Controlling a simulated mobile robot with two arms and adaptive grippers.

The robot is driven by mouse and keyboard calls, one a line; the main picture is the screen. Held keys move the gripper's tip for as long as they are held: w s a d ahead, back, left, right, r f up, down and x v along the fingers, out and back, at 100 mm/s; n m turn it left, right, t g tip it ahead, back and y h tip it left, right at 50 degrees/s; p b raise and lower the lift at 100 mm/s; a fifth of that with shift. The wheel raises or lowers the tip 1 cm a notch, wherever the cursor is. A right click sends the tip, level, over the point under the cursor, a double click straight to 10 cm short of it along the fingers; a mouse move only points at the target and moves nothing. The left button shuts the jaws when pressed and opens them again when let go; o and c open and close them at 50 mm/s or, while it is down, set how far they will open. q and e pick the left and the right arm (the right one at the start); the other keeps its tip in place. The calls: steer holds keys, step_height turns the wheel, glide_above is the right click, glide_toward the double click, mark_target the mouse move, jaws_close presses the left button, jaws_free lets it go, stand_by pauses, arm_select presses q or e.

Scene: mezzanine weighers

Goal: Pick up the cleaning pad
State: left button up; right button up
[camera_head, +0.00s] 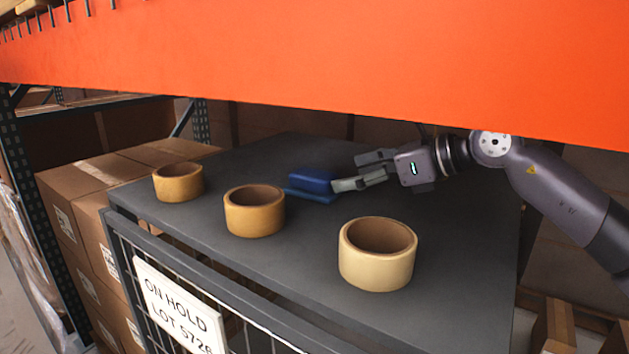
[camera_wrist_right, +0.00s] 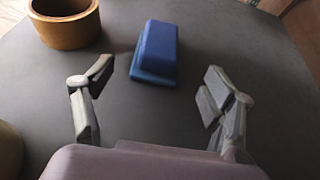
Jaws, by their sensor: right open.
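The cleaning pad (camera_head: 312,181) is a blue block with a wider, lighter blue base. It lies on the dark grey table top (camera_head: 300,152), towards the back. My right gripper (camera_head: 345,172) is beside it on its right in the head view, with the fingers pointing at it. In the right wrist view the pad (camera_wrist_right: 156,52) lies ahead of the open fingers (camera_wrist_right: 152,105), roughly midway between their lines. Nothing is between the fingers. My left gripper is in neither view.
Three tape rolls stand on the table: one at left (camera_head: 178,182), one in the middle (camera_head: 254,210) and a paler one at front right (camera_head: 377,253). An orange beam (camera_head: 330,70) crosses above the table. Cardboard boxes (camera_head: 85,200) stand at left. An "ON HOLD" sign (camera_head: 180,308) hangs in front.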

mark_target(334, 176)
steer(key=shift+w+a+f+p, duration=0.15)
steer(key=shift+a+p, duration=0.25)
steer(key=shift+a, duration=0.4)
steer(key=p+x, duration=0.1)
steer(key=x, duration=0.1)
steer(key=p+x, duration=0.1)
steer(key=x, duration=0.1)
steer(key=shift+w+a, duration=0.2)
steer(key=shift+w, duration=0.15)
steer(key=shift+a+f, duration=0.1)
steer(key=shift+c, duration=0.8)
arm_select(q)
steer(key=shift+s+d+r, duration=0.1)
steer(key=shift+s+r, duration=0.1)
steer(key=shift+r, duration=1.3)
arm_select(e)
steer(key=c, duration=1.3)
